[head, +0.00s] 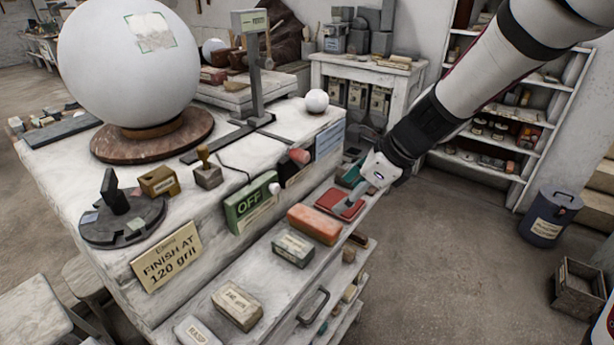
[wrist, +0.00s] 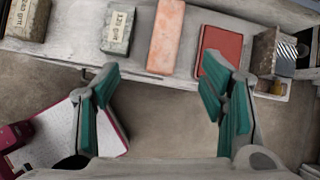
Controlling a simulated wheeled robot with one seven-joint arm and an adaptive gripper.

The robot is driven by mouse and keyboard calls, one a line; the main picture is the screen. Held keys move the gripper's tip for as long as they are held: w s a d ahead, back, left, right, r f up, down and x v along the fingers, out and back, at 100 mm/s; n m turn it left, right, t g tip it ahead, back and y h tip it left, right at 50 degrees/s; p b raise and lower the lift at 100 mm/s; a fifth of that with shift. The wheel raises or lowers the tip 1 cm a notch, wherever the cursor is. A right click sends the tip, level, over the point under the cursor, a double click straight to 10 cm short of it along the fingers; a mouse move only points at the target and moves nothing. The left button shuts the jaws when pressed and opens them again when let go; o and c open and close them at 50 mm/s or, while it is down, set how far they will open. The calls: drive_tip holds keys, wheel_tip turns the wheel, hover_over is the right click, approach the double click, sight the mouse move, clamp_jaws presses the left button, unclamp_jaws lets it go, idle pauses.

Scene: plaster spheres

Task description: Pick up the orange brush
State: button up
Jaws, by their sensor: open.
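No bristles or handle show clearly, so I cannot tell for sure which thing is the orange brush. An orange, block-shaped thing (head: 315,224) lies on the bench's lower ledge, between a grey-green labelled block (head: 293,248) and a flat red block (head: 340,203). In the wrist view the orange block (wrist: 166,36) stands beyond the fingertips, roughly centred between them. My gripper (head: 353,176) is at the right end of the ledge, by the red block. In the wrist view my gripper (wrist: 161,82) has its teal fingers wide apart with nothing between them.
A large white sphere (head: 127,60) on a wooden base stands on the bench top. A labelled tan block (head: 237,305) lies further along the ledge. A drawer handle (head: 313,308) juts out below. Open floor (head: 450,255) lies right of the bench.

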sight(317, 219)
drive_tip(key=w+a+f, duration=0.1)
drive_tip(key=f, duration=0.2)
drive_tip(key=w+a+f+m+b, duration=0.1)
drive_tip(key=w+f, duration=0.1)
drive_tip(key=f, duration=0.1)
drive_tip(key=w+a+f+m+b, duration=0.1)
drive_tip(key=w+f, duration=0.1)
drive_tip(key=f, duration=0.2)
drive_tip(key=shift+a, duration=0.25)
drive_tip(key=shift+a+b+x, duration=0.2)
drive_tip(key=shift+x, duration=1.15)
drive_tip(key=shift+a+b+x, duration=0.2)
drive_tip(key=shift+x, duration=1.15)
drive_tip(key=shift+s+r, duration=0.1)
drive_tip(key=shift+s, duration=0.05)
drive_tip(key=shift+c, duration=0.6)
drive_tip(key=c, duration=1.2)
